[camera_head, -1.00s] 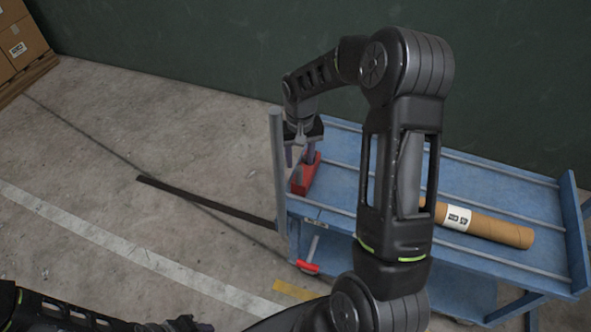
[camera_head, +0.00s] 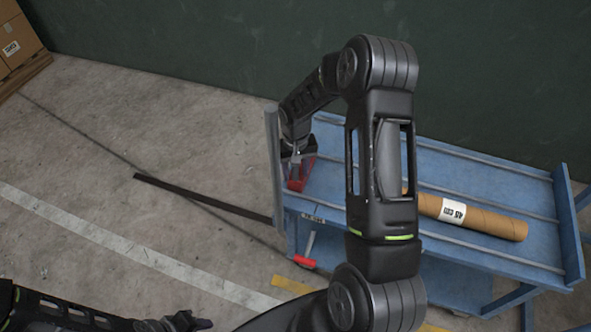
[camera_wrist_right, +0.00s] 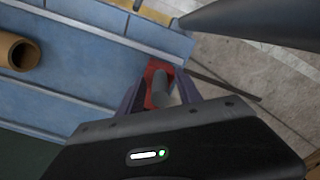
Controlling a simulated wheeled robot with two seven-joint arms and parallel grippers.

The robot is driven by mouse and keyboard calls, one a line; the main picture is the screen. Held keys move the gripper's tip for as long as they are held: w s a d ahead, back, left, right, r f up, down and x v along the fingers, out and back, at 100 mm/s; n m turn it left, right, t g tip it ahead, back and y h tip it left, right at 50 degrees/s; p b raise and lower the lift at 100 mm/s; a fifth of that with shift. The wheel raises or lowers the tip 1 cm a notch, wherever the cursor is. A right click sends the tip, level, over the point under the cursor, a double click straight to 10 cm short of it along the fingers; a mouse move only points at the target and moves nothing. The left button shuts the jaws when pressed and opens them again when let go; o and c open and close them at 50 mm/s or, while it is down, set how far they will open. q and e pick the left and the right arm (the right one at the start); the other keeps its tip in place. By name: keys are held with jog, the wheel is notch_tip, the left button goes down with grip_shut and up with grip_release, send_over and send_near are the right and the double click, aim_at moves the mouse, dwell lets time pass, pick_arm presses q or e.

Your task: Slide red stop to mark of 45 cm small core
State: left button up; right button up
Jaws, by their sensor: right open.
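The red stop (camera_head: 302,172) sits at the left end of the blue bench (camera_head: 480,178), beside an upright grey post (camera_head: 275,165). It also shows in the right wrist view (camera_wrist_right: 153,72), with a grey cylindrical part. My right gripper (camera_head: 294,160) is at the stop; its fingers (camera_wrist_right: 158,95) are open on either side of it, and I cannot tell whether they touch it. A brown cardboard core (camera_head: 490,222) with a white label reading 45 cm lies on the bench to the right. My left gripper (camera_head: 185,322) is at the bottom edge, its jaws unclear.
A red-handled lever (camera_head: 305,261) hangs at the bench's front left. A dark strip (camera_head: 200,198) lies on the concrete floor. Cardboard boxes (camera_head: 18,42) stand on a pallet at the far left. Grey rails run along the bench.

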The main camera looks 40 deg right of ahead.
jog(key=shift+c, duration=0.2)
grip_shut()
dwell(1.1)
